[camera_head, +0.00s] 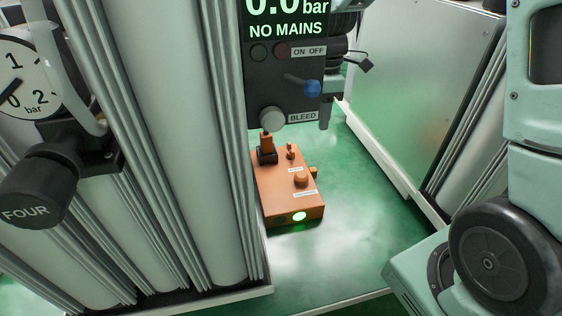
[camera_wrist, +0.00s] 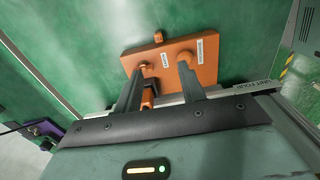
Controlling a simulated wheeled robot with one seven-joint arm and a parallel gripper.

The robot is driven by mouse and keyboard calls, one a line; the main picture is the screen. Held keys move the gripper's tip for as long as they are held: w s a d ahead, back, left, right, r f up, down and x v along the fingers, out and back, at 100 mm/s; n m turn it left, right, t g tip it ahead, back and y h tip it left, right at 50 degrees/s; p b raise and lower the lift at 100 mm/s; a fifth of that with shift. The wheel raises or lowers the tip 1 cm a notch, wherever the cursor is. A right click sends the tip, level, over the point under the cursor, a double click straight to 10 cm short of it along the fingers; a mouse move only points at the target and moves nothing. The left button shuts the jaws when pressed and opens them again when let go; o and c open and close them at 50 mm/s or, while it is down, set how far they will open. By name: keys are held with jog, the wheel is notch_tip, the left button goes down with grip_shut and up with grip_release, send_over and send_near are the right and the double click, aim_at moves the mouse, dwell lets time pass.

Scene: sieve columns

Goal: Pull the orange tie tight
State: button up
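An orange box (camera_head: 287,190) stands on the green floor below the dark panel, and shows in the wrist view (camera_wrist: 170,56). An upright orange piece on a black base (camera_head: 267,145), a small peg (camera_head: 291,151) and a round knob (camera_head: 301,181) sit on its top. I cannot tell which orange part is the tie. In the wrist view my gripper (camera_wrist: 163,72) is open, its two fingers apart and pointing at the box. An orange piece (camera_wrist: 148,97) shows between the fingers, with no visible grip on it. My gripper is not visible in the head view.
The dark panel (camera_head: 285,75) carries a blue-handled valve (camera_head: 312,88) and a grey bleed knob (camera_head: 272,117) just above the box. Metal columns (camera_head: 190,130) stand close on the left, with a black knob marked FOUR (camera_head: 38,188). Floor right of the box is clear.

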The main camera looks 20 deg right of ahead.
aim_at(313, 169)
jog(key=f, duration=0.8)
jog(key=f+b, duration=0.1)
jog(key=f, duration=0.8)
jog(key=shift+w+f, duration=0.2)
jog(key=shift+f, duration=0.05)
grip_shut()
